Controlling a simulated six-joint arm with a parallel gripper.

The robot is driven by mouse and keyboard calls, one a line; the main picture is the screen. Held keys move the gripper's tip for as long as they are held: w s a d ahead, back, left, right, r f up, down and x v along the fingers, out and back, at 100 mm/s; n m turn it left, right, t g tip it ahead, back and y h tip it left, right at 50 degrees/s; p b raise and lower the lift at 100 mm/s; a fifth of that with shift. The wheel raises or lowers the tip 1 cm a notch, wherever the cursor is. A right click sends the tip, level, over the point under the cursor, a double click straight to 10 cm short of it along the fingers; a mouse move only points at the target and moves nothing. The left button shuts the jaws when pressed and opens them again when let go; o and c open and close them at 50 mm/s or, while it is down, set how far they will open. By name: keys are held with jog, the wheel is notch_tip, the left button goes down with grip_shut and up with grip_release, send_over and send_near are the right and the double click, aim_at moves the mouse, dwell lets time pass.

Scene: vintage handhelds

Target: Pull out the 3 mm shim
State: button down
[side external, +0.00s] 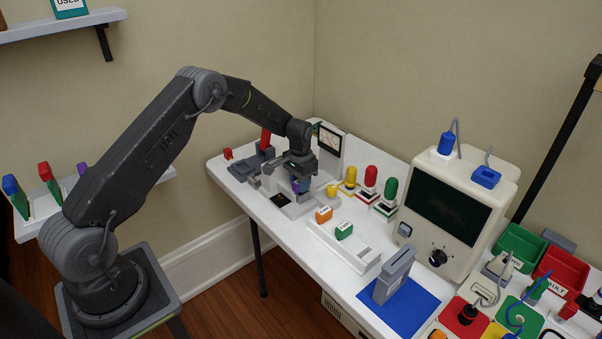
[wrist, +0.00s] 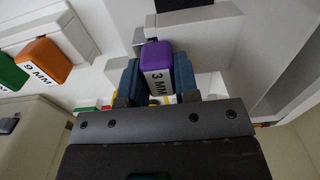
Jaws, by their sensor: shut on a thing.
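The purple shim (wrist: 157,60), marked 3 MM, sits between the two blue fingers of my gripper (wrist: 158,82) in the wrist view. My gripper is shut on it. In the side view a bit of the purple shim (side external: 295,186) shows at my gripper (side external: 301,187), low over the pale fixture (side external: 296,208) at the far end of the table. A grey block and a dark opening lie just beyond the shim in the wrist view. The shim's lower end is hidden, so I cannot tell whether it is still in a slot.
An orange 9 MM shim (side external: 323,214) and a green shim (side external: 344,231) stand in a white rack (side external: 362,259) nearby. A grey device (side external: 394,276) stands on a blue mat.

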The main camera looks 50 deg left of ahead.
jog(key=shift+r, duration=0.95)
jog(key=shift+r, duration=3)
